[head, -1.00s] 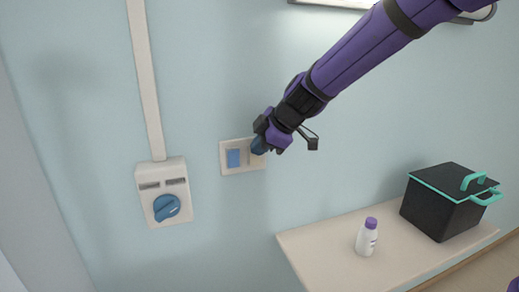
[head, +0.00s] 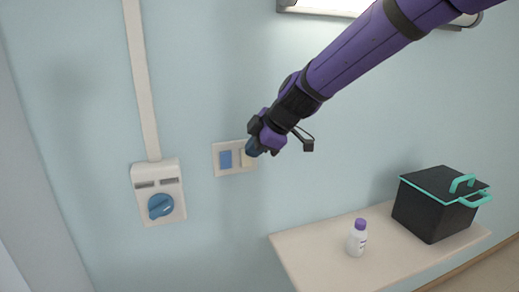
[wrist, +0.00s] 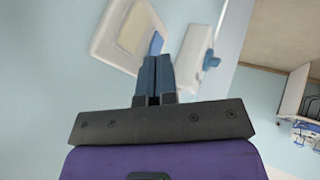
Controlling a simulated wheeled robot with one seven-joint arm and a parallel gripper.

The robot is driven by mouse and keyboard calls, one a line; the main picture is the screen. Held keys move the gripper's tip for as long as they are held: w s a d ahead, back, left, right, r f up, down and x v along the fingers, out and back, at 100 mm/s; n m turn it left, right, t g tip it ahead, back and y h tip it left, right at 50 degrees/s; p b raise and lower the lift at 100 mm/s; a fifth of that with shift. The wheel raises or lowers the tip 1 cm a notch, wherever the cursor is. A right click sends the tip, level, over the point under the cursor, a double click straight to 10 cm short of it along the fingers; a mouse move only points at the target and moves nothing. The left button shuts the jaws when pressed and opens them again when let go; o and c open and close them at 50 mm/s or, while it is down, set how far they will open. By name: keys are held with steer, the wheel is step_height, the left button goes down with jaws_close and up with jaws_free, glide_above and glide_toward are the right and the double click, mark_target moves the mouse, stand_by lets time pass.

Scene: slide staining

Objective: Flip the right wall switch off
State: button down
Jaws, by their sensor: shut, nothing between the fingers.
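A pale switch plate (head: 219,171) is on the wall, with a blue left rocker (head: 225,159) and a cream right rocker (head: 246,160). My gripper (head: 252,149) is at the plate's right edge, its dark blue fingers together and empty, partly covering the right rocker. In the wrist view, the shut fingers (wrist: 155,62) point toward the plate (wrist: 104,36); the cream rocker (wrist: 136,28) and the blue rocker (wrist: 157,44) both show there. I cannot tell whether the fingertips touch the right rocker.
A wall box with a blue knob (head: 160,206) is left of the plate, under a vertical conduit (head: 139,80). Below right, a shelf (head: 300,252) holds a white bottle with a purple cap (head: 357,240) and a black pot (head: 432,210). The wall between is clear.

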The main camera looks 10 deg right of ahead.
steer(key=w+r+v, duration=0.1)
steer(key=v, duration=0.9)
steer(key=shift+w, duration=0.2)
steer(key=shift+r, duration=0.1)
steer(key=s+d+f+m+h, duration=0.2)
steer(key=s+d+m+h, duration=0.1)
steer(key=s+d+m, duration=0.6)
steer(key=s+d+f+m+h, duration=0.2)
steer(key=s+d+m, duration=0.8)
steer(key=s, duration=0.8)
steer(key=shift+d+h, duration=0.6)
steer(key=shift+d, duration=0.35)
